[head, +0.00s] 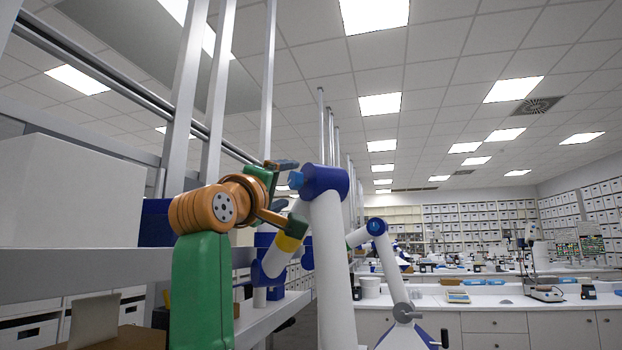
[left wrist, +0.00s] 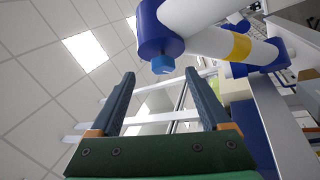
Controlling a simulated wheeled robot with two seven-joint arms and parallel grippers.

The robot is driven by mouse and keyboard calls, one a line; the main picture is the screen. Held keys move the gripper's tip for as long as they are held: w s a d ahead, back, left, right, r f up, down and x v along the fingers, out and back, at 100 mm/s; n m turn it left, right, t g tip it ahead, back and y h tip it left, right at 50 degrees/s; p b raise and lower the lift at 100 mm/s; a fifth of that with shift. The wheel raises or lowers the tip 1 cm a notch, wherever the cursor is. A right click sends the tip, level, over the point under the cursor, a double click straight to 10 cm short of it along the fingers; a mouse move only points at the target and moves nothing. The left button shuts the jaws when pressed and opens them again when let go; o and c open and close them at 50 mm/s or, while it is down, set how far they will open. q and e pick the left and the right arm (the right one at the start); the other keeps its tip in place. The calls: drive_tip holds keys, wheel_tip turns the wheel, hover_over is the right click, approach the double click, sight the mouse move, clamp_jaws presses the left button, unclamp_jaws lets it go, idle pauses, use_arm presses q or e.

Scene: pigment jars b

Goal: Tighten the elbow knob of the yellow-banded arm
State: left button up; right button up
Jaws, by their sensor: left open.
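The yellow-banded arm (head: 328,265) is white with blue joints, its yellow band (head: 286,243) low on the near link. Its elbow is a blue joint (head: 325,181) with a lighter blue knob (head: 296,180) on its left side. In the left wrist view the knob (left wrist: 162,65) projects from the elbow, with the yellow band (left wrist: 238,46) to its right. My left gripper (head: 288,166) is open beside the knob. In the left wrist view the knob appears above the gap between its dark fingers (left wrist: 160,79), apparently ahead of them, with nothing held. My right gripper is out of view.
A second white arm with blue joints (head: 376,227) stands farther right. A shelf (head: 90,275) with a white box (head: 75,195) and metal posts is at left. Benches with lab equipment (head: 545,285) fill the back right.

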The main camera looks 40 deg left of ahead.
sight(293, 181)
use_arm(q)
drive_tip(key=shift+n, duration=0.5)
drive_tip(key=w+a+p, duration=0.1)
drive_tip(key=p, duration=0.1)
drive_tip(key=w+a+r+p, duration=0.1)
drive_tip(key=w+a+p, duration=0.1)
drive_tip(key=w+a+r+p, duration=0.1)
drive_tip(key=p, duration=0.1)
drive_tip(key=shift+w+a+r+p, duration=0.2)
drive_tip(key=shift+w+a+p, duration=0.1)
drive_tip(key=shift+w+a, duration=0.1)
drive_tip(key=shift+w+d+f, duration=0.1)
drive_tip(key=shift+w+d, duration=0.05)
drive_tip(key=shift+w, duration=0.1)
drive_tip(key=shift+w+d, duration=0.15)
drive_tip(key=shift+d, duration=0.35)
clamp_jaws()
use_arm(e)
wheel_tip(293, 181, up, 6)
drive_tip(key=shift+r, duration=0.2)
